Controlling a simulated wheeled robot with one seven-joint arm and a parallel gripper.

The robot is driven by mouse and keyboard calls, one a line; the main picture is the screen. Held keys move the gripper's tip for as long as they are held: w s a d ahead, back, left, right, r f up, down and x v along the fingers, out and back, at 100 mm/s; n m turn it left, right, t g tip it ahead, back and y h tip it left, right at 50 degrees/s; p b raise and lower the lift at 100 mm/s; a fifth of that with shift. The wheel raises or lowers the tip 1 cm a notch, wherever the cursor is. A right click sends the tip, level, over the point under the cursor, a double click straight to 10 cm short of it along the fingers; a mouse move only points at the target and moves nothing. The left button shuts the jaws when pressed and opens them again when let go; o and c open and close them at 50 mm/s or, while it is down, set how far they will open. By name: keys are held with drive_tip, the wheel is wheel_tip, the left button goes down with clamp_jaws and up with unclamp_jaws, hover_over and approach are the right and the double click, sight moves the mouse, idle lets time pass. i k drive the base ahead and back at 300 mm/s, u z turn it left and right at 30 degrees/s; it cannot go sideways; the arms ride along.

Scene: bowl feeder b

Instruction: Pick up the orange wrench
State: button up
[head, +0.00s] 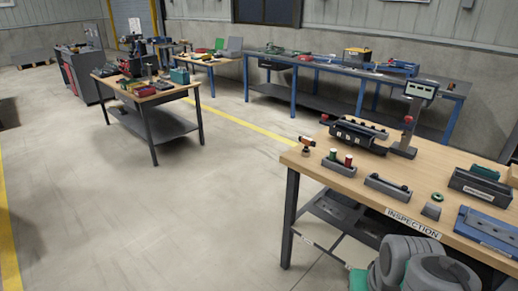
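I cannot make out an orange wrench for certain in the head view. Small red, yellow and green items (140,88) lie on the dark-legged table (173,94) at the left middle, too far to tell apart. Grey rounded links of my own arm show at the bottom right. My gripper is out of view.
The inspection table fills the right side, holding grey blocks, a blue plate (488,228) and a display on a post (421,89). A long blue-legged bench (345,76) runs along the back wall. Grey cabinets (86,75) stand at far left. The floor between the tables is clear.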

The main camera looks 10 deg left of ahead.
sight(308, 141)
drive_tip(key=u, duration=0.55)
drive_tip(key=i, duration=0.5)
drive_tip(key=u, duration=0.75)
drive_tip(key=i, duration=0.9)
drive_tip(key=u, duration=0.1)
